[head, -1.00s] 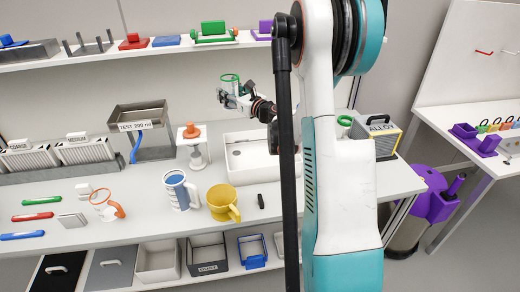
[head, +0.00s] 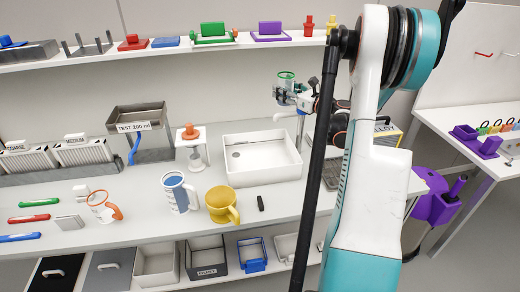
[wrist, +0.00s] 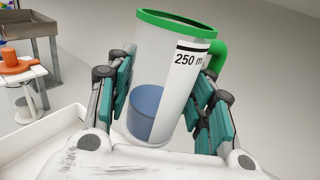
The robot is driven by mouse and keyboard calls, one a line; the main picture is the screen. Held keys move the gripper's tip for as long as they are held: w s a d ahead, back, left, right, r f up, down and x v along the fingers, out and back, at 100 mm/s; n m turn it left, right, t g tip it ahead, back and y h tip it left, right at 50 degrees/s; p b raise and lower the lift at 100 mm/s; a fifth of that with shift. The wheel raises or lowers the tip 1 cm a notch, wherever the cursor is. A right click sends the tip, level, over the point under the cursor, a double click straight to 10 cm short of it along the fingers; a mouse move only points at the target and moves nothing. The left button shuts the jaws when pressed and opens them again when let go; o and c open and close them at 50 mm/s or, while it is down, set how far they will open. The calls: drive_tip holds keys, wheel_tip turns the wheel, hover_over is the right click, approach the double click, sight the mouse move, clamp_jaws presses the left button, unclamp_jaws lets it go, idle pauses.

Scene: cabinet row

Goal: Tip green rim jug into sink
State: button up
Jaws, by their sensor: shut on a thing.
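The green rim jug (wrist: 165,90) is clear, with a green rim and handle, a "250 m" mark and blue liquid in its lower part. My gripper (wrist: 165,95) is shut on the jug's sides, its teal pads on both sides of the body. In the head view the jug (head: 286,78) is high, near upright, above the back right of the sink, held by my gripper (head: 290,95). The white sink (head: 262,170) is an empty square basin with a drain. Its rim (wrist: 40,145) shows at lower left in the wrist view.
The shelf (head: 180,50) runs behind.

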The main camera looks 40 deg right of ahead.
drive_tip(key=shift+a+f, duration=0.1)
drive_tip(key=shift+a+f+n, duration=0.25)
drive_tip(key=shift+a+n, duration=0.1)
drive_tip(key=shift+n, duration=0.75)
drive_tip(key=shift+a+r+n+p, duration=0.45)
drive_tip(key=shift+n+p, duration=0.1)
drive_tip(key=shift+n, duration=0.35)
drive_tip(key=shift+a+f+n, duration=0.35)
drive_tip(key=shift+f+n, duration=0.15)
drive_tip(key=shift+n, duration=0.2)
drive_tip(key=shift+a+r+n+p, duration=0.55)
drive_tip(key=shift+n+p, duration=0.05)
drive_tip(key=shift+n, duration=0.3)
drive_tip(key=shift+f+n, duration=0.35)
drive_tip(key=shift+n, duration=0.35)
drive_tip(key=shift+f+n, duration=0.1)
drive_tip(key=shift+n, duration=0.3)
drive_tip(key=shift+d+f+n+g+h+p, duration=0.1)
drive_tip(key=shift+f+n+g+h+p, duration=0.2)
drive_tip(key=shift+n, duration=0.8)
drive_tip(key=shift+f+n+p, duration=0.1)
drive_tip(key=shift+f+n, duration=0.3)
drive_tip(key=shift+n, duration=0.7)
drive_tip(key=shift+a+r+n, duration=0.45)
drive_tip(key=shift+a+n, duration=0.2)
drive_tip(key=shift+n, duration=0.15)
